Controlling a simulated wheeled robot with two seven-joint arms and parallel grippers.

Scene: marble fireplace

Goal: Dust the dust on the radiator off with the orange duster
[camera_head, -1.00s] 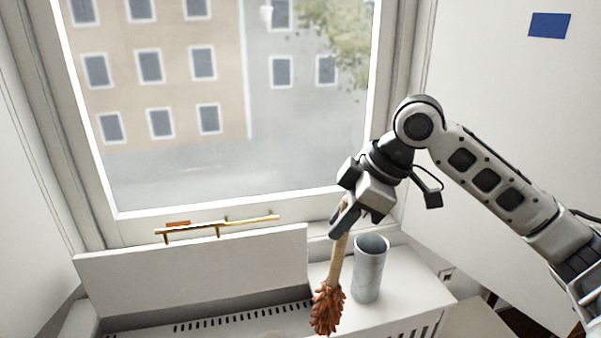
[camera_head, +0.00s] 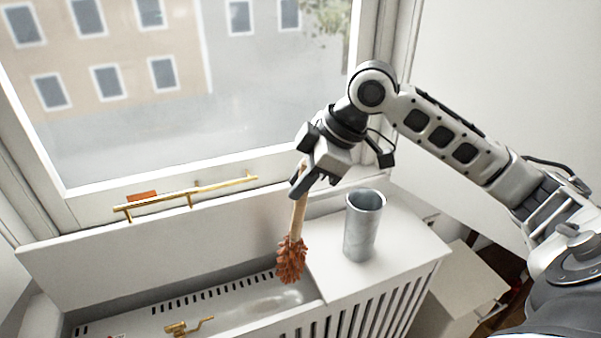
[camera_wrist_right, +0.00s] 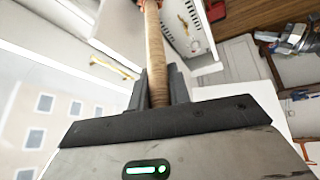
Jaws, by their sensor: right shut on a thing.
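The orange duster (camera_head: 291,261) hangs head down from my right gripper (camera_head: 303,186), which is shut on its wooden handle. In the right wrist view the handle (camera_wrist_right: 154,50) runs between the fingers (camera_wrist_right: 158,88). The duster head is over the right end of the open recess in the white radiator cover, near the recess edge; I cannot tell whether it touches. Inside the recess is the slotted white radiator top (camera_head: 240,301) with a greyish, dust-like patch (camera_head: 277,302) on it. My left gripper is not in view.
A grey metal cylinder (camera_head: 361,228) stands on the cover's right top, close beside the duster. A raised white lid (camera_head: 150,247) stands behind the recess, with a brass rail (camera_head: 190,197) by the window. A brass valve (camera_head: 188,325) sits in the recess at the front.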

